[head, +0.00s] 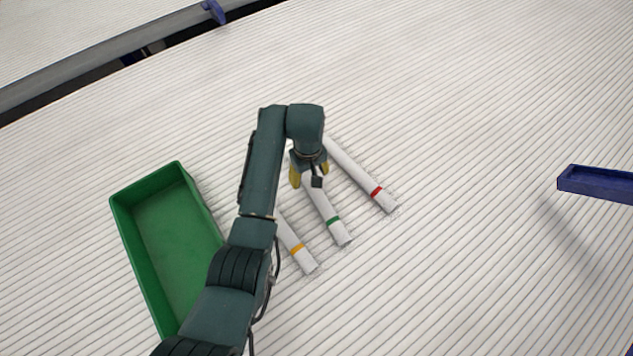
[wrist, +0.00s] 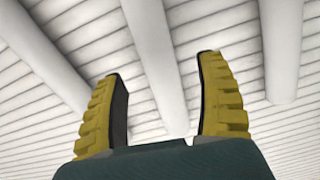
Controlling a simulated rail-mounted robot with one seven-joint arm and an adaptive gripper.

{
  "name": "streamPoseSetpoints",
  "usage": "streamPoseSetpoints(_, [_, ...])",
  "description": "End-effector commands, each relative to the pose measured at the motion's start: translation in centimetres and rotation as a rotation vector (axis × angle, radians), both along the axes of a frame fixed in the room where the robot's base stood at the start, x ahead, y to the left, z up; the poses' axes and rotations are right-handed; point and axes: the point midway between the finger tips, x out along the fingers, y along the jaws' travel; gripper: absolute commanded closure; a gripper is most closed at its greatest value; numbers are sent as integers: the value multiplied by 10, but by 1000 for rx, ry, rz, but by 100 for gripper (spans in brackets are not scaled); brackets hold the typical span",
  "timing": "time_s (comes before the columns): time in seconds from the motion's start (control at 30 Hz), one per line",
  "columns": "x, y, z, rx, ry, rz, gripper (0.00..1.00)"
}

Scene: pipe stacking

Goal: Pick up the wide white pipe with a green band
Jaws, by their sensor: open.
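The white pipe with a green band (head: 326,213) lies on the ribbed floor in the middle of three pipes, its upper end hidden under my gripper. My gripper (head: 311,178) is open above that pipe, with yellow-padded fingers pointing down. In the wrist view a white pipe (wrist: 157,62) runs between the two open fingertips of my gripper (wrist: 162,72), and its band does not show there. I cannot tell how high the fingers are above it.
A white pipe with a red band (head: 361,176) lies to the right, and one with an orange band (head: 296,244) to the left. A green bin (head: 135,252) stands at the left, partly behind my arm. A blue object (head: 597,182) is at the right edge. Floor between is clear.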

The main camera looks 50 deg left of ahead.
Motion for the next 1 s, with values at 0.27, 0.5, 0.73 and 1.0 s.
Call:
streamPoseSetpoints(0.27, [0, -6, -43, 1, 0, -1, 28])
streamPoseSetpoints(0.5, [0, -5, -52, 2, -3, -1, 28])
streamPoseSetpoints(0.73, [0, -6, -53, 2, -1, -1, 54])
streamPoseSetpoints(1.0, [0, -6, -53, 2, -2, -1, 100])
